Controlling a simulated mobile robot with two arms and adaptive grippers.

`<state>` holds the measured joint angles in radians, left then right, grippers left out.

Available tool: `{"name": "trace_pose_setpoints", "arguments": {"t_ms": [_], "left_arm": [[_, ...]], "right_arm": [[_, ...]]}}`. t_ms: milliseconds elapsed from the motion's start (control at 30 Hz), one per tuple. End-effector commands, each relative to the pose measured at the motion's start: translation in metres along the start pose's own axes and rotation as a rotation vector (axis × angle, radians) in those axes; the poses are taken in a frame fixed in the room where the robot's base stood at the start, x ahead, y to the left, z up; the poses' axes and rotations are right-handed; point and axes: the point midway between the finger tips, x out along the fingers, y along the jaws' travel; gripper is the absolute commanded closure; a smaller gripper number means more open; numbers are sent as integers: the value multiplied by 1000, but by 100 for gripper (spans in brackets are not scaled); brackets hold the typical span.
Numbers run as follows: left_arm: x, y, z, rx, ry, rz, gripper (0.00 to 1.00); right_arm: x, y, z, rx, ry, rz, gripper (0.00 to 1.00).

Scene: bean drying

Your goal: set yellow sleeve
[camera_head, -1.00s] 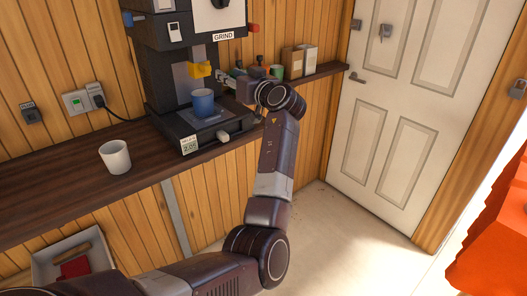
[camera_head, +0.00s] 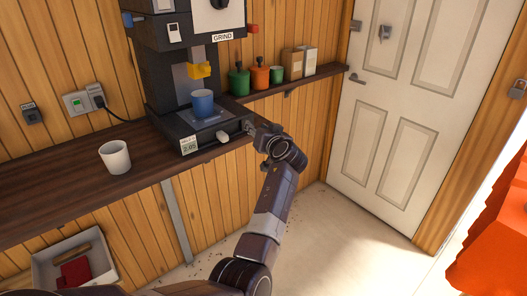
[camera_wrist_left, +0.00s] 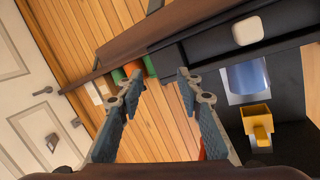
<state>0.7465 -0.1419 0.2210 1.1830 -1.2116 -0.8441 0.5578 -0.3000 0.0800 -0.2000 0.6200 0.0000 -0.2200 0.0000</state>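The yellow sleeve (camera_head: 200,70) is on the front of the black machine, above a blue cup (camera_head: 203,104). The wrist view also shows the yellow sleeve (camera_wrist_left: 257,121) and the blue cup (camera_wrist_left: 246,77) to the right of the fingers. My left gripper (camera_head: 254,130) is beside the machine's lower right front, below and to the right of the sleeve and apart from it. In the wrist view its two fingers (camera_wrist_left: 159,78) are spread with nothing between them. My right gripper is not in view.
A white cup (camera_head: 115,157) stands on the dark counter (camera_head: 50,192) left of the machine (camera_head: 167,92). Green and orange jars (camera_head: 259,74) stand on the shelf to the right. A grey bin (camera_head: 102,262) hangs below the counter.

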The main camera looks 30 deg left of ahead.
Motion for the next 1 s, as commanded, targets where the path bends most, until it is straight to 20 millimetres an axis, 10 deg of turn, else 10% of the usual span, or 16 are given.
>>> {"name": "trace_pose_setpoints", "arguments": {"t_ms": [400, 1000], "left_arm": [[0, 37, 63, 81, -47, 93, 67], [0, 43, 74, 93, -57, 111, 67]], "right_arm": [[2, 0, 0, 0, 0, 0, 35], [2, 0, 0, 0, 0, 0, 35]]}}
